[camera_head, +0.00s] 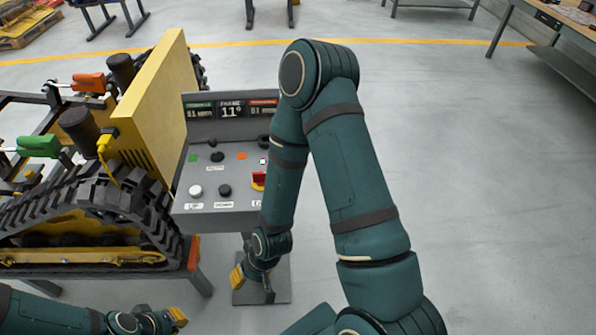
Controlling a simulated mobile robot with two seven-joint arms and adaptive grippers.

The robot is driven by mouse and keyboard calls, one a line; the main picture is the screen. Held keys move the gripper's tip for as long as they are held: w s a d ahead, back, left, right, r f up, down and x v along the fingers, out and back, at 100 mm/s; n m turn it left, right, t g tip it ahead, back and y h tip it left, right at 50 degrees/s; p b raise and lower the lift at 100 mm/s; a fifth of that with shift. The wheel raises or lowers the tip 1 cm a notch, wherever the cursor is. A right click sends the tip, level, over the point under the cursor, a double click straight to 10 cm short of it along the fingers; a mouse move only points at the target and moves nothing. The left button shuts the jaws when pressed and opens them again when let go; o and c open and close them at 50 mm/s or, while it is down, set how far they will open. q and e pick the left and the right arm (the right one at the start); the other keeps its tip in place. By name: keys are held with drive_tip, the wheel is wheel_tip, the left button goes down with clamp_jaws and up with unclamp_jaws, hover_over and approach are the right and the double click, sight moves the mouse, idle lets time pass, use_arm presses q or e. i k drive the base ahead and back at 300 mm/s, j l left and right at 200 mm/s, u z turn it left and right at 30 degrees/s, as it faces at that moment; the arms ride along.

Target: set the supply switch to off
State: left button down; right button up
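A grey control console (224,207) stands left of centre. My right arm crosses in front of the console. Its gripper (238,277), with yellow tips, hangs below the console's front edge, apart from the switch. My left gripper (178,316) is low at the bottom left, well away from the console. I cannot make out whether either gripper is open, and I see nothing held.
A tracked carrier (85,215) with a yellow upright panel (160,105) stands close on the left. The floor at right is clear.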

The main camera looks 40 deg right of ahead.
sight(258, 177)
drive_tip(key=z, duration=0.85)
drive_tip(key=l+u, duration=0.15)
